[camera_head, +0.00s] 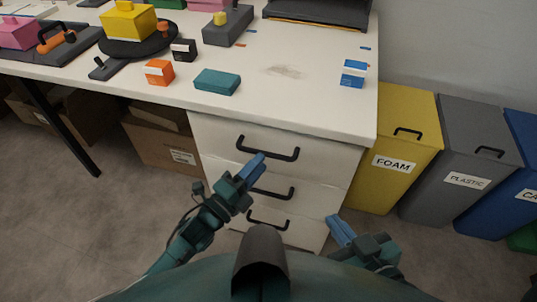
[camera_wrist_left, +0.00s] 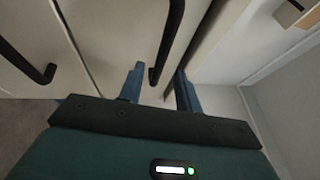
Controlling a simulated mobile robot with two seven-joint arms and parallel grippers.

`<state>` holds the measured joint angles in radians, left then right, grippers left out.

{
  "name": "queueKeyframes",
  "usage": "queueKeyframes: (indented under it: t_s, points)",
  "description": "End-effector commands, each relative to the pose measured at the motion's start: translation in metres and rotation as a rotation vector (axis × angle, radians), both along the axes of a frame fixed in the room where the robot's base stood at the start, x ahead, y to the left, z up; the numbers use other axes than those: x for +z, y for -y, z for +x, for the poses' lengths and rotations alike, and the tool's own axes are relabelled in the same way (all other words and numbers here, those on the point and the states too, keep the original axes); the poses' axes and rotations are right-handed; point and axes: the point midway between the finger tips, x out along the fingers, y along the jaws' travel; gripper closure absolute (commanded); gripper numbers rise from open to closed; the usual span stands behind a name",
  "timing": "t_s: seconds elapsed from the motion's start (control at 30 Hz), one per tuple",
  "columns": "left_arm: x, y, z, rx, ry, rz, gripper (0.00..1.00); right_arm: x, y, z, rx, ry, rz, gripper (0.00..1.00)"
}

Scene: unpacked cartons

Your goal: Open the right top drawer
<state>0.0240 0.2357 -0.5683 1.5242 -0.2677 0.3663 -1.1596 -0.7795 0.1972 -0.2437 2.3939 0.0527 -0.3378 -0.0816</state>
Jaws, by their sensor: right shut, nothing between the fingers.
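The top drawer (camera_head: 222,139) is the uppermost in the white drawer unit under the right end of the desk, and looks closed. Its black bar handle (camera_head: 268,153) spans its front. My left gripper (camera_head: 257,163) is just in front of this handle, with its blue fingers near the handle's lower edge. In the left wrist view, the two fingers are apart and the end of a black handle (camera_wrist_left: 168,45) shows between them; I cannot tell whether they touch it. My right gripper (camera_head: 340,230) is shut and empty, low and right of the drawers.
Two lower drawers with black handles (camera_head: 272,193) sit below. A yellow foam bin (camera_head: 408,140) and a grey plastic bin (camera_head: 465,155) stand right of the desk. Cartons (camera_head: 165,150) lie under the desk at left. The desktop (camera_head: 300,100) carries several small boxes.

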Motion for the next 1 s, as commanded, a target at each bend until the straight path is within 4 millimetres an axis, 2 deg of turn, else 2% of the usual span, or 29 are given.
queueKeyframes:
  t_s: [0.1,0.3,0.67,1.0]
  points:
    - [0.004,0.015,0.017,0.000,0.002,-0.001,0.66,-0.004,-0.001,0.000,0.005,-0.002,-0.006,1.00]
    - [0.007,0.027,0.032,0.000,0.001,-0.001,0.66,-0.007,-0.002,0.001,0.009,-0.006,-0.013,1.00]
    - [0.007,0.030,0.035,0.000,-0.001,0.000,0.66,-0.008,-0.002,0.001,0.010,-0.006,-0.015,1.00]
    - [0.008,0.030,0.035,0.001,-0.001,0.000,0.94,-0.007,-0.002,0.001,0.011,-0.004,-0.014,1.00]
